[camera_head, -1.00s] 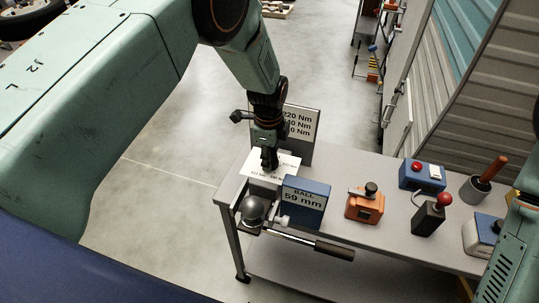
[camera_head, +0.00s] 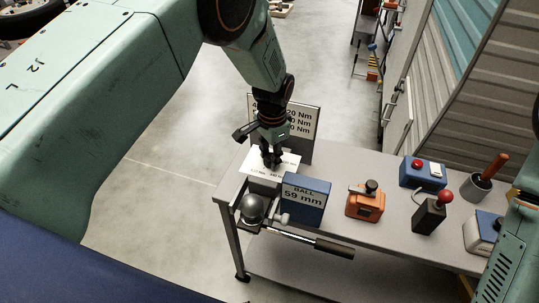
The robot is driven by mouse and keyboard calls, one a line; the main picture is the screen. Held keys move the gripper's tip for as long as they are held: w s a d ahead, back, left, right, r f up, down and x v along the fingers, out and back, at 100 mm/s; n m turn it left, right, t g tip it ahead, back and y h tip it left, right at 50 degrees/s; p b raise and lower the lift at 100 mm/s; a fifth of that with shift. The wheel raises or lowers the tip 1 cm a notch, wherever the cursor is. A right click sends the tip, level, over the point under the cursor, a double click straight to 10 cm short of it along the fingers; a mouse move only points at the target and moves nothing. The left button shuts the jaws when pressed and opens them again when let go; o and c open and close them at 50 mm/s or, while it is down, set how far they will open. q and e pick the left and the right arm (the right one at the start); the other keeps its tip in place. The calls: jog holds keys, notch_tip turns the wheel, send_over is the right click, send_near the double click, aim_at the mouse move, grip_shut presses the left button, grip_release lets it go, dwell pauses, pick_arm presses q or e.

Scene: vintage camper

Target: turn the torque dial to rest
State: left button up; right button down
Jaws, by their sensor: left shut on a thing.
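My left gripper (camera_head: 271,160) points down over the white label plate (camera_head: 289,165) on a grey block at the table's left end. It is shut on a small dark thing, probably the torque dial, which the fingers mostly hide. The plate carries small torque figures that I cannot read fully. Behind stands a white sign with Nm values (camera_head: 305,124), partly covered by the gripper. My right arm shows at the right edge; its gripper is out of view.
A blue "BALL 59 mm" block (camera_head: 304,199) stands close in front. A tow ball (camera_head: 252,208) and a torque wrench (camera_head: 318,241) lie at the front edge. An orange device (camera_head: 365,202), a blue button box (camera_head: 423,174) and a red-knobbed lever (camera_head: 431,212) stand further right.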

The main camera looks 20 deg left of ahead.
pick_arm(q)
jog(key=n, duration=0.2)
jog(key=n+b, duration=0.1)
jog(key=n, duration=0.4)
jog(key=shift+s+d+f, duration=0.15)
jog(key=shift+f, duration=0.1)
jog(key=n+b, duration=0.1)
jog(key=n, duration=0.5)
jog(key=shift+n+g, duration=0.4)
jog(key=n, duration=0.3)
jog(key=shift+n+b, duration=0.3)
jog(key=shift+b, duration=0.1)
jog(key=n, duration=0.3)
jog(key=shift+n, duration=0.3)
jog(key=n, duration=0.6)
jog(key=shift+w, duration=0.2)
jog(key=shift+n, duration=0.3)
jog(key=o, duration=1.2)
jog(key=shift+w, duration=0.15)
jog(key=shift+r+h, duration=0.1)
jog(key=shift+h, duration=0.2)
